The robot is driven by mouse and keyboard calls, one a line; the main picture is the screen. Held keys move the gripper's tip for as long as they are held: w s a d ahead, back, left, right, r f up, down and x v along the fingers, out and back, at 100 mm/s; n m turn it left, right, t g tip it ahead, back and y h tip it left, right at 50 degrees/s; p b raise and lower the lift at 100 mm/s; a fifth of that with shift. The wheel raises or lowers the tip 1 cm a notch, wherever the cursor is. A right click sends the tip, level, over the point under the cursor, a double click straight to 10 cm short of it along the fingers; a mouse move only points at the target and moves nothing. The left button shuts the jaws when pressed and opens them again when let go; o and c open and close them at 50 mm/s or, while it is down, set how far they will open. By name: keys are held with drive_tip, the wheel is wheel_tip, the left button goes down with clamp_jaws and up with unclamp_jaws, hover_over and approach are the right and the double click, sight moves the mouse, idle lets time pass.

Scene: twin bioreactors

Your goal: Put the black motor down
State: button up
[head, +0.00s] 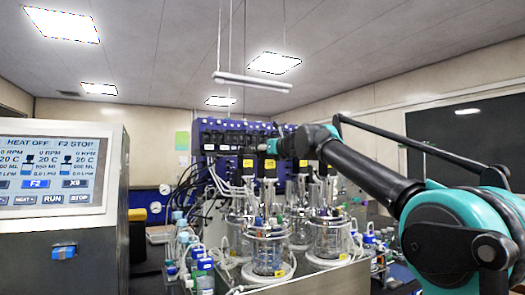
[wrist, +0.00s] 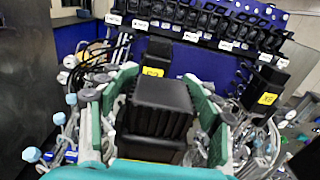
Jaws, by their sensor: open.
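A black motor (wrist: 160,105) with a ribbed side stands between the two teal-edged fingers of my gripper (wrist: 160,82) in the wrist view. The fingers are open, one on each side of it, and a narrow gap shows at its right. Its lower end and what it rests on are hidden. In the head view my gripper (head: 272,146) is above the glass vessels, close over a black motor (head: 269,166) with a yellow label; its fingers are too small to make out there.
Another black motor (wrist: 263,88) with a yellow label stands at the right in the wrist view. Glass vessels (head: 268,250) with tubes and cables crowd below. A blue panel (head: 225,133) stands behind. A control unit (head: 60,185) with a screen fills the left side.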

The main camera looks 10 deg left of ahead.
drive_tip(key=v, duration=1.1)
drive_tip(key=shift+s+d, duration=0.1)
drive_tip(key=w+d+f+m+t+h, duration=0.1)
drive_tip(key=w+d+f+m+h, duration=0.1)
drive_tip(key=d+f+m+h, duration=0.55)
drive_tip(key=w+d+f+m+t+h, duration=0.1)
drive_tip(key=w+d+f+m+h, duration=0.15)
drive_tip(key=d+f+m, duration=0.95)
drive_tip(key=s+d+f+m+g+h, duration=0.2)
drive_tip(key=f+m, duration=0.2)
drive_tip(key=f, duration=0.3)
drive_tip(key=s+d+f+m+g+h, duration=0.1)
drive_tip(key=s+d+f+m, duration=0.2)
drive_tip(key=f, duration=0.3)
drive_tip(key=s+d+f+m+g, duration=0.25)
drive_tip(key=s+f+m, duration=0.3)
drive_tip(key=f, duration=0.45)
drive_tip(key=s+d+f+m+g, duration=0.1)
drive_tip(key=s+f+m+g, duration=0.25)
drive_tip(key=s+f, duration=0.45)
drive_tip(key=s+a+f+m+g+y, duration=0.3)
drive_tip(key=s+f+m, duration=0.4)
drive_tip(key=s+f, duration=0.9)
wheel_tip(320, 180, down, 2)
drive_tip(key=shift+a+f+g, duration=0.15)
drive_tip(key=shift+a+g, duration=0.2)
drive_tip(key=shift+g, duration=0.05)
